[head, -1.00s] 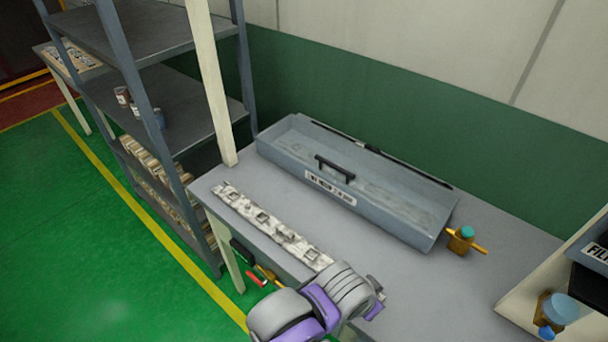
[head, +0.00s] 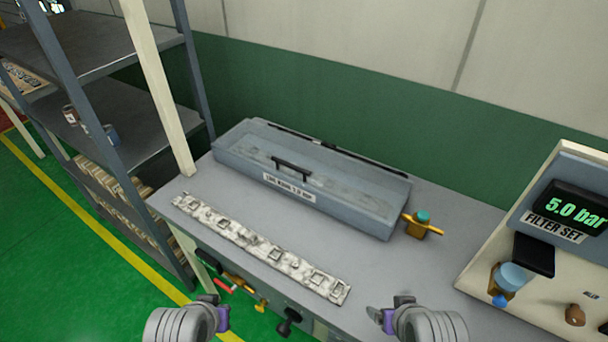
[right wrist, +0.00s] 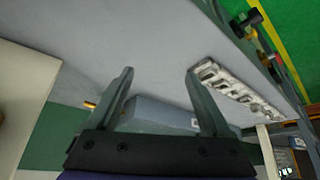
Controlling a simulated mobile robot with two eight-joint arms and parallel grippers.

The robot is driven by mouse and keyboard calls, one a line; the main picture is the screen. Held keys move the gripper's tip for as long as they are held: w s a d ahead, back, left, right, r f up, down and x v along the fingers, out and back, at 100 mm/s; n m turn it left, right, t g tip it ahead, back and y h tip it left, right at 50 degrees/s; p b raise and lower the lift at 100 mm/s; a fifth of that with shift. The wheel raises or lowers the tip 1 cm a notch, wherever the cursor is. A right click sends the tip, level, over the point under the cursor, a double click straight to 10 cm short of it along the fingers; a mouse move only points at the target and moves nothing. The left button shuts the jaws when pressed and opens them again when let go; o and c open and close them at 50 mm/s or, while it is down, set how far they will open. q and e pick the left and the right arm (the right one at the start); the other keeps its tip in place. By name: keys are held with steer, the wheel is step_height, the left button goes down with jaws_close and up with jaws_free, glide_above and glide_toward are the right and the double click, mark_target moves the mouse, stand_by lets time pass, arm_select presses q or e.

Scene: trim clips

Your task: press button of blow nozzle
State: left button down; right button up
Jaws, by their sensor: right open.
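A brass fitting with a teal cap and a thin orange tube (head: 420,226) stands on the grey table (head: 395,265), right beside the long grey tray (head: 345,205). I cannot be sure that it is the blow nozzle. A small orange tip (right wrist: 90,104) shows in the right wrist view, left of the fingers. My right gripper (head: 388,318) is at the table's front edge, well in front of the fitting. Its fingers (right wrist: 159,73) are apart with nothing between them. My left gripper (head: 219,317) is at the lower left, in front of the table; its jaws are unclear.
A pale strip of clips (head: 265,252) lies along the table front. Tools with red and yellow parts (head: 240,288) hang at the front edge. A panel with a 5.0 bar display (head: 572,212) stands at the right. A shelf rack (head: 130,120) stands at the left.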

steer(key=shift+w+a, duration=0.15)
steer(key=shift+a, duration=0.1)
arm_select(q)
steer(key=shift+s+a, duration=0.15)
steer(key=shift+a, duration=0.1)
